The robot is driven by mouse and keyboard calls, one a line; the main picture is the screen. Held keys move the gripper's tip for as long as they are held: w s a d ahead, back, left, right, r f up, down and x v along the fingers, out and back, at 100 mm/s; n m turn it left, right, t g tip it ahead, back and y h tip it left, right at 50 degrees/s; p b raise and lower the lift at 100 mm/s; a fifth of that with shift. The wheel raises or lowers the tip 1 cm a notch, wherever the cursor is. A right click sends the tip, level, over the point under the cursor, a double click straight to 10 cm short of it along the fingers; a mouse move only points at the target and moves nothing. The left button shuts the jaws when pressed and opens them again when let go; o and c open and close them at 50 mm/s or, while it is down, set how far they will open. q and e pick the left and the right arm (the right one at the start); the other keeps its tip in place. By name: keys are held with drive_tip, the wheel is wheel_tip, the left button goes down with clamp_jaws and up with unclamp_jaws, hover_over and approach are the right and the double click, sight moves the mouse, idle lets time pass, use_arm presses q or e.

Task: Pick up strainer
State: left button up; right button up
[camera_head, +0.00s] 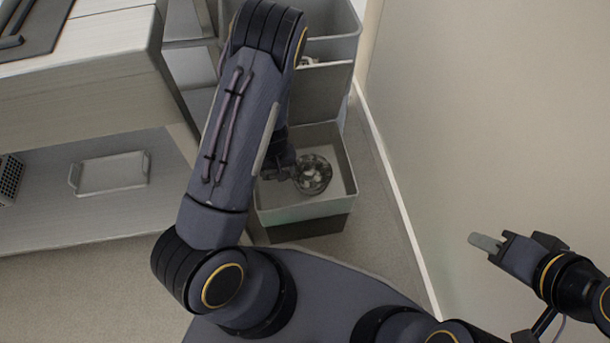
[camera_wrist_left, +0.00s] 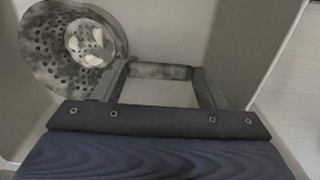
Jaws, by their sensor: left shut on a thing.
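The strainer (camera_head: 322,176) is a grey perforated bowl with pale pieces inside. In the left wrist view the strainer (camera_wrist_left: 48,58) is at the upper left, with its handle running between my fingers. My left gripper (camera_wrist_left: 162,72) is shut on that handle. In the head view my left gripper (camera_head: 281,171) is partly hidden by my arm, with the strainer just to its right over or inside an open grey bin. How deep it hangs in the bin is unclear. My right gripper (camera_head: 485,243) is empty at the right, well apart; its finger gap cannot be seen.
The open bin (camera_head: 346,160) has raised walls around the strainer. More grey bins (camera_head: 335,45) stand behind it. A wooden counter (camera_head: 100,60) with a lower shelf holding a tray (camera_head: 110,173) is at left. A plain wall (camera_head: 510,110) bounds the right.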

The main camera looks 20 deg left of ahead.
use_arm(q)
wheel_tip(320, 180, up, 25)
drive_tip(key=p, duration=1.9)
drive_tip(key=shift+f, duration=0.1)
